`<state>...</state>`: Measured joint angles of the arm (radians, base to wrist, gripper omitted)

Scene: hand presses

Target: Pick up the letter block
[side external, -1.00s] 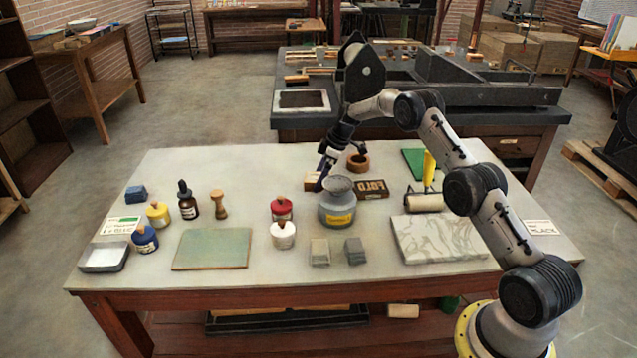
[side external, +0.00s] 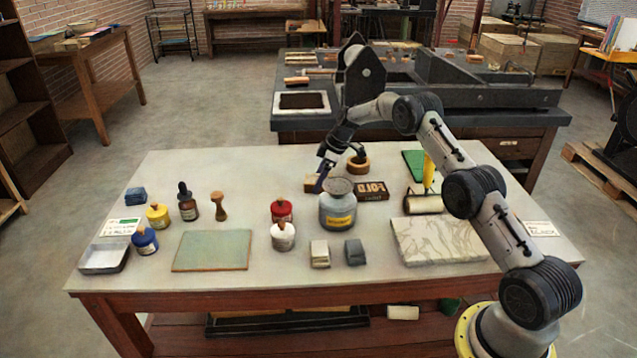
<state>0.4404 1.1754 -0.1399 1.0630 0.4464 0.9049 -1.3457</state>
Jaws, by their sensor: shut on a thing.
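A small tan wooden block (side external: 311,184), which looks like the letter block, is at the back middle of the table, just behind and left of the grey jar (side external: 338,212). No letter on it can be read at this size. My gripper (side external: 321,180) reaches down from behind, with its fingers at the block's right end, and is shut on it. The fingertips are small and dark, and the jar's rim is close by. I cannot tell whether the block touches the table. A dark block lettered FOLD (side external: 373,191) lies to the right, apart from my gripper.
A round wooden ring-shaped pot (side external: 358,163) stands behind the jar. A roller (side external: 423,203) and marbled slab (side external: 440,240) are right. Bare tabletop lies left of the block.

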